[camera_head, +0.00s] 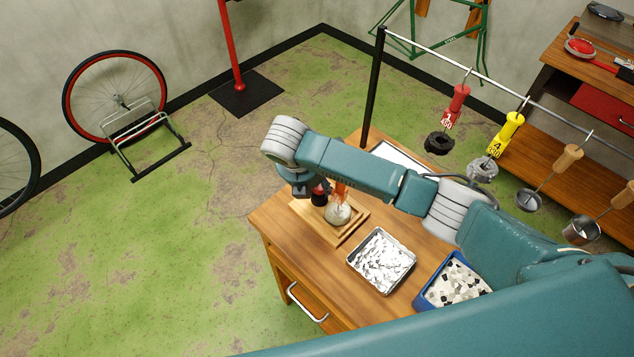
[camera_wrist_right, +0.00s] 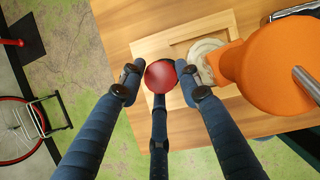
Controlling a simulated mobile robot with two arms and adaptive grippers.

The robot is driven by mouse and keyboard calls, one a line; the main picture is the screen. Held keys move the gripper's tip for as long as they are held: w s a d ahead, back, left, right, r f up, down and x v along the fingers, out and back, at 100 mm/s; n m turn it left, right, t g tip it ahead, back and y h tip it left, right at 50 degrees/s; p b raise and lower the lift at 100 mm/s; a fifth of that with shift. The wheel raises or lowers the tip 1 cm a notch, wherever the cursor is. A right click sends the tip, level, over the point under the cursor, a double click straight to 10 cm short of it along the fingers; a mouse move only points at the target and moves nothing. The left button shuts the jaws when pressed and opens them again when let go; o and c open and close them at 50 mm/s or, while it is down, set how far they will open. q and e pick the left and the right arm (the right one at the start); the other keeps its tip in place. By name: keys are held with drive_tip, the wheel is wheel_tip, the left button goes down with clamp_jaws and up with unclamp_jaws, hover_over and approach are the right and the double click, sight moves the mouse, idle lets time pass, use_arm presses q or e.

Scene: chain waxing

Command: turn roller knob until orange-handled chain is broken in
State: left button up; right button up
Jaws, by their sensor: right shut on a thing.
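The roller knob is a round red ball (camera_wrist_right: 160,76) between the fingers of my right gripper (camera_wrist_right: 158,72) in the right wrist view. My right gripper is shut on it. In the head view the dark red knob (camera_head: 320,196) shows just under my right wrist, with the fingers partly hidden. The orange handle (camera_wrist_right: 270,68) stands right beside the gripper; in the head view only a thin part of the handle (camera_head: 341,188) shows beside my arm. Below it a pale grey round mass (camera_head: 338,214) sits in the wooden roller frame (camera_head: 349,234). Chain links are too small to tell. My left gripper is out of view.
On the wooden bench (camera_head: 330,272) are a foil-like silver tray (camera_head: 352,262) and a blue bin (camera_head: 424,300) of pale pieces. A rail (camera_head: 440,62) carries hanging handles, including a red one (camera_head: 459,96) and a yellow one (camera_head: 508,130).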

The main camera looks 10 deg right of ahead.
drive_tip(key=shift+w+d+r+n, duration=0.15)
drive_tip(key=shift+r+n, duration=0.05)
drive_tip(key=shift+n, duration=0.1)
drive_tip(key=o, duration=1.1)
drive_tip(key=shift+f, duration=0.1)
drive_tip(key=shift+s+v, duration=0.15)
drive_tip(key=shift+v, duration=2.9)
drive_tip(key=shift+s+v, duration=0.1)
drive_tip(key=shift+v, duration=2.9)
drive_tip(key=shift+d, duration=0.15)
